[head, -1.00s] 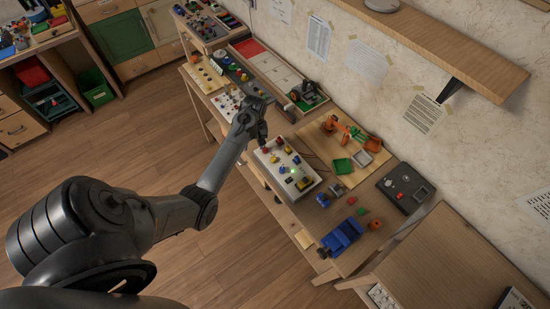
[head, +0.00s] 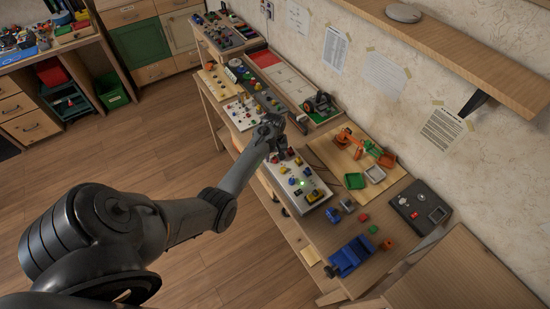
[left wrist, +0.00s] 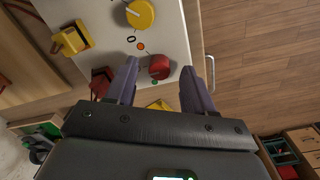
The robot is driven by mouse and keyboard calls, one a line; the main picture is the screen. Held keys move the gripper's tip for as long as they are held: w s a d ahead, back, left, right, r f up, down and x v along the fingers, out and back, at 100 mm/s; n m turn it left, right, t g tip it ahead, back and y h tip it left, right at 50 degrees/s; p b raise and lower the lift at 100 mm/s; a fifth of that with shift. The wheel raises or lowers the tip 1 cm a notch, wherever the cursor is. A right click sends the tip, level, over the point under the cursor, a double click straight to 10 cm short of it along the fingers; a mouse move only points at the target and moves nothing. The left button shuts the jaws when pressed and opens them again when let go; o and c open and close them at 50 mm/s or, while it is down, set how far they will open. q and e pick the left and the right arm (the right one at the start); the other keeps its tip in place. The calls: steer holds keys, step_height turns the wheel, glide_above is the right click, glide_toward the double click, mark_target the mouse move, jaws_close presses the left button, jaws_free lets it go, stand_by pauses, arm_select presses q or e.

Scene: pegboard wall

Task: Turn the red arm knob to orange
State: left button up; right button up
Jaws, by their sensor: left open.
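The red arm knob (left wrist: 159,66) sits on a white control panel (left wrist: 168,22), seen in the left wrist view. An orange dot (left wrist: 141,46) lies up and left of it, and a green dot (left wrist: 155,82) just below it. Which dot the knob points at is hard to tell. My left gripper (left wrist: 160,75) is open, its two fingers on either side of the red knob in the picture. Contact cannot be told. In the head view my left gripper (head: 279,152) is over the far end of the panel (head: 318,190). My right gripper is not in view.
A red block (left wrist: 101,82) is by the left finger. The bench also holds a blue toy vehicle (head: 351,255), a wooden board (head: 334,158) and a dark box (head: 420,208).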

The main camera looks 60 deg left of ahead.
arm_select(q)
steer(key=shift+f, duration=0.5)
jaws_close()
steer(key=shift+r, duration=0.1)
